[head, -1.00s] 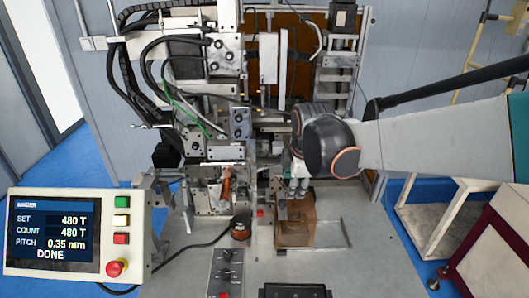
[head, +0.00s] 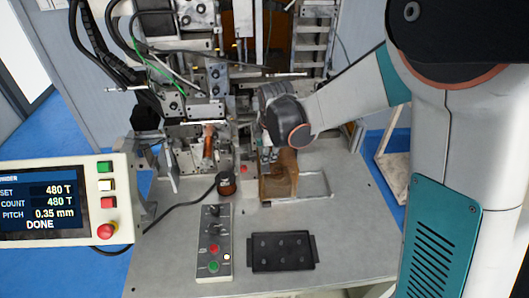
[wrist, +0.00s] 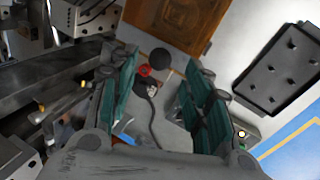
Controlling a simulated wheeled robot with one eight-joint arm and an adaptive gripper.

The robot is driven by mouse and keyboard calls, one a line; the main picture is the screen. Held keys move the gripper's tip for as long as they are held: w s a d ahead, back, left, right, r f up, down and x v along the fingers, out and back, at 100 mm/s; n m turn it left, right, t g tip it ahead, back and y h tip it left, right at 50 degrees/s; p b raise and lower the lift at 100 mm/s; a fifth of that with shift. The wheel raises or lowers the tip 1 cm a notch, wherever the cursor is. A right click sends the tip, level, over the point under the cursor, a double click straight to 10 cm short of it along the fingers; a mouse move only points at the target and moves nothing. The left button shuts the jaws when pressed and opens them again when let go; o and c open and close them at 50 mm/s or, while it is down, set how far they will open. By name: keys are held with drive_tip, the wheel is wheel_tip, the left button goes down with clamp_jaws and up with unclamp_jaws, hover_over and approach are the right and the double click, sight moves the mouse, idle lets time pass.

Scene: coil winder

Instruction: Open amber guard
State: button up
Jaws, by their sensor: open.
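The amber guard (head: 279,186) is a translucent brown box on the machine table, at the left of a pale rectangular frame. In the wrist view a flat amber panel (wrist: 170,22) shows at the top, beyond the fingers. My gripper (head: 269,157) is at the guard's upper back left in the head view. My arm hides part of that area, and I cannot tell whether it touches. In the wrist view my gripper (wrist: 160,88) has its teal fingers spread wide with nothing between them.
A control box (head: 214,240) with buttons and a black tray (head: 281,252) lie at the front of the table. The winder (head: 200,75) fills the back. The display (head: 50,205) reads DONE.

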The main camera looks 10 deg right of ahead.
sight(277, 169)
drive_tip(key=shift+x, duration=2.1)
clamp_jaws()
drive_tip(key=shift+d, duration=0.1)
